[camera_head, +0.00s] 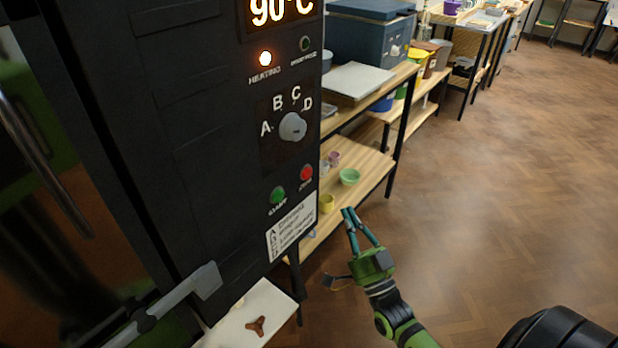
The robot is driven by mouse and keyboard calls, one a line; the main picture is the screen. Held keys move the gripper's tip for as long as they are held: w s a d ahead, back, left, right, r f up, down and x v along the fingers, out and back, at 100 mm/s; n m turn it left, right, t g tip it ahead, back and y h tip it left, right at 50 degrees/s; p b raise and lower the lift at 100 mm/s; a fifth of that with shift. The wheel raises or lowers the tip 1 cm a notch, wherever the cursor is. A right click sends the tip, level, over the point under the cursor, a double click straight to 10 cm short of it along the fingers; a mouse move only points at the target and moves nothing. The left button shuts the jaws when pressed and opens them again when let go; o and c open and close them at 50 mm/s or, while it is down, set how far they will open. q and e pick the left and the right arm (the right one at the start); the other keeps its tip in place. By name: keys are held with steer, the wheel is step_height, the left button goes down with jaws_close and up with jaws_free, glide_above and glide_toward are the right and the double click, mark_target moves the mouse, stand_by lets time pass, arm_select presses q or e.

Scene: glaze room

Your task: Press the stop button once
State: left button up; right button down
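The red stop button (306,173) is on the dark front panel of the kiln cabinet (215,140), at the panel's right edge. A green button (278,195) sits to its lower left. My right gripper (348,211) is to the right of and below the red button, apart from the panel. My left gripper is not in view.
A grey dial (293,127) marked A to D and a lit heating lamp (265,59) are above the buttons. A wooden shelf (370,166) with small bowls stands behind. A white board (262,310) with a brown piece lies below. Open floor is on the right.

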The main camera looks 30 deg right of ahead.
mark_target(307, 173)
steer(key=r, duration=0.1)
steer(key=s+r+t, duration=0.1)
steer(key=r, duration=0.1)
steer(key=r+t, duration=0.1)
steer(key=r, duration=0.1)
steer(key=shift+s+d+r+m, duration=0.2)
steer(key=shift+s+r+m, duration=0.05)
steer(key=shift+m, duration=0.15)
steer(key=shift+w, duration=0.1)
steer(key=w+a+b, duration=0.2)
steer(key=w+a, duration=0.1)
steer(key=w, duration=0.5)
steer(key=shift+a+b, duration=0.2)
steer(key=shift+b, duration=0.2)
steer(key=shift+w, duration=0.1)
stand_by(0.7)
steer(key=shift+w+a, duration=0.15)
steer(key=shift+w, duration=0.15)
